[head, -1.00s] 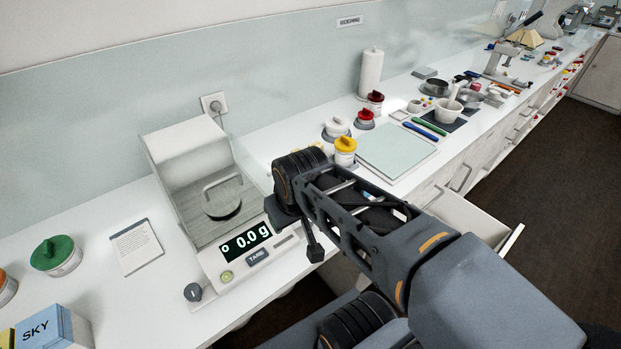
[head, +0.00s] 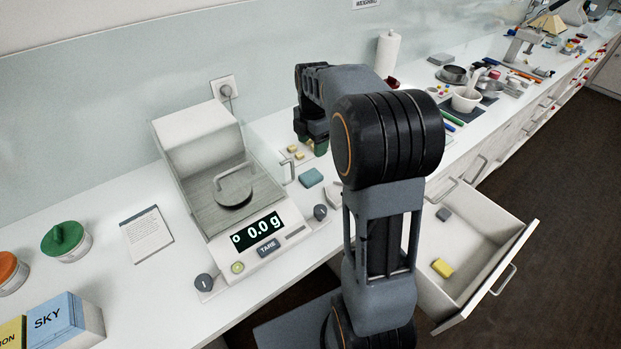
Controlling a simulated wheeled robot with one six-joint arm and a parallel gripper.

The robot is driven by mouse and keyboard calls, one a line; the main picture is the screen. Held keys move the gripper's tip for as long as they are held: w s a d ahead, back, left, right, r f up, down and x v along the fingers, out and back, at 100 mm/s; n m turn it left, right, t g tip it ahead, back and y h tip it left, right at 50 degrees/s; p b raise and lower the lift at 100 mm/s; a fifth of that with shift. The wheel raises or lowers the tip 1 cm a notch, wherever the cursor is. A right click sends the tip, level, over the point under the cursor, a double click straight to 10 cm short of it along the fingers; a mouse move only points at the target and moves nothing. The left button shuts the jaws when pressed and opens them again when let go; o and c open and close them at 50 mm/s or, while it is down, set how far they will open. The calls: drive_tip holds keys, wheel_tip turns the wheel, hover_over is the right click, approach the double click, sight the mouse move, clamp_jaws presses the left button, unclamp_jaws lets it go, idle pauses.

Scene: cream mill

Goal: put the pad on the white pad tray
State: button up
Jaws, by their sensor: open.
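A small teal pad (head: 311,177) lies flat on the white counter, right of the balance. Behind it is a small pale tray (head: 286,158) with small yellow pieces on it; I cannot tell for sure that it is the white pad tray. My gripper (head: 312,146) points down at the back of the counter, beside this tray and beyond the teal pad. It is open; its fingertips are small, dark and hard to make out, with something dark green at them. My own arm hides the counter to the right.
An open drawer (head: 485,290) at right holds a yellow block (head: 442,268) and a grey block (head: 444,214). A mortar (head: 466,100) and tools stand farther along. A green-lidded jar (head: 66,240) is far left.

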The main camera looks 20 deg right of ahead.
hover_over(311, 175)
drive_tip(key=f, duration=0.7)
drive_tip(key=shift+s+f, duration=0.2)
drive_tip(key=shift+f, duration=0.05)
drive_tip(key=shift+w+f+p, duration=0.15)
drive_tip(key=shift+f+p, duration=0.5)
drive_tip(key=shift+f, duration=1.9)
drive_tip(key=c, duration=0.8)
drive_tip(key=shift+o, duration=0.2)
drive_tip(key=shift+r, duration=0.1)
